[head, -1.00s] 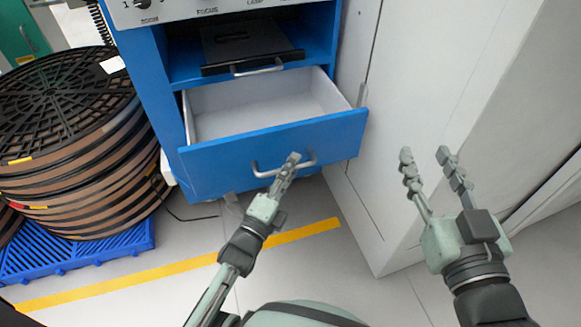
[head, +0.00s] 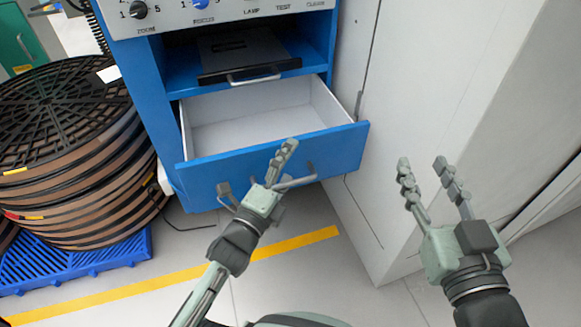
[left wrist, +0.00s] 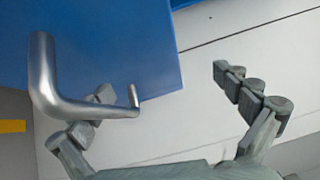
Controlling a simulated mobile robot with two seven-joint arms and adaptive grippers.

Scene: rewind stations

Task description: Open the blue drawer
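The blue drawer (head: 330,150) is pulled well out of the blue cabinet, and its white inside looks empty. Its metal handle (head: 298,183) is on the front face, partly hidden by my left gripper (head: 256,166). That gripper is open at the handle, its fingers spread. In the left wrist view the handle (left wrist: 42,75) overlaps the left finger, and the right finger stands clear; I cannot tell whether they touch. My right gripper (head: 421,163) is open and empty, in front of the pale cabinet to the right.
A black tray with its own handle (head: 250,78) sits on the shelf above the drawer. Large stacked reels (head: 75,165) stand on a blue pallet (head: 125,250) at left. A pale cabinet (head: 415,80) stands close on the right. A yellow line crosses the floor.

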